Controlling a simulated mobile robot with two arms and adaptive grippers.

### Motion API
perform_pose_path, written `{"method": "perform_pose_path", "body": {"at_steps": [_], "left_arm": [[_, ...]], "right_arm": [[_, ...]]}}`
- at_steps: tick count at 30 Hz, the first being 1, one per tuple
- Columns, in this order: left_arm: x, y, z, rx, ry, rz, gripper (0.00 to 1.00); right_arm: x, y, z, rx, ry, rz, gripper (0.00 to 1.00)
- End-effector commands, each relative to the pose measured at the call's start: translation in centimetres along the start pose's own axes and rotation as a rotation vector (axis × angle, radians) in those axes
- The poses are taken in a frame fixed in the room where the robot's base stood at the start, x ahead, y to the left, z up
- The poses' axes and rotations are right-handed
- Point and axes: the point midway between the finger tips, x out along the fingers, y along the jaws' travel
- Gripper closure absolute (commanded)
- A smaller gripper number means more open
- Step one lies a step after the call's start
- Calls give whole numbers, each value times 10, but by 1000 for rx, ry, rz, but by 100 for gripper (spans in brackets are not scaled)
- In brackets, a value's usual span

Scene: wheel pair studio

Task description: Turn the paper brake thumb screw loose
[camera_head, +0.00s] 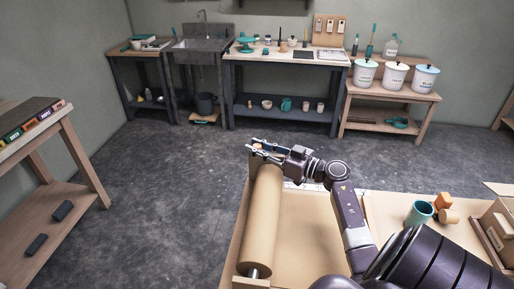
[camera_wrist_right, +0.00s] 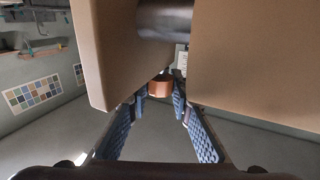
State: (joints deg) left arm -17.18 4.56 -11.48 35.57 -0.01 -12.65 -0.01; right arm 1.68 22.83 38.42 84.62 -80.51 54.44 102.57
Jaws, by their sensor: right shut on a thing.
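The paper brake thumb screw is a small copper-orange knob (camera_head: 257,147) at the far end of the paper roll (camera_head: 262,215). My right gripper (camera_head: 263,149) reaches it from the right. In the right wrist view the knob (camera_wrist_right: 160,86) sits between the two blue padded fingertips (camera_wrist_right: 159,97), which are shut on it. A dark roller end (camera_wrist_right: 165,20) shows above it, between two brown wooden parts. How far the screw is threaded in is hidden. My left gripper is not in view.
The roll lies along the left edge of a worktable (camera_head: 312,235). A teal cup (camera_head: 419,212) and wooden pieces (camera_head: 446,208) stand at right, beside a wooden box (camera_head: 496,228). Open floor (camera_head: 170,190) lies left of the table. Benches line the back wall.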

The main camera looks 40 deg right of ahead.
Motion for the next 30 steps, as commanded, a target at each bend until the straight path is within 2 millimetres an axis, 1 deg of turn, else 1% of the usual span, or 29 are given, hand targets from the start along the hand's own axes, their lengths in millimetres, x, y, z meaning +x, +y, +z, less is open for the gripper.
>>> {"method": "perform_pose_path", "body": {"at_steps": [8, 14, 17, 21, 30], "left_arm": [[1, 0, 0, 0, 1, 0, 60], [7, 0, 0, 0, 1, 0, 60], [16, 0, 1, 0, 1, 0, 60], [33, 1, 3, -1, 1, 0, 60], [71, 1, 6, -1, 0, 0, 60]], "right_arm": [[-1, 2, 0, -3, -3, -44, 100], [-1, 3, 2, -4, -6, -156, 100], [-1, 3, 4, -5, -6, -226, 100], [-1, 4, 5, -5, -2, -313, 100], [0, 3, 4, -5, 2, -457, 100]]}}
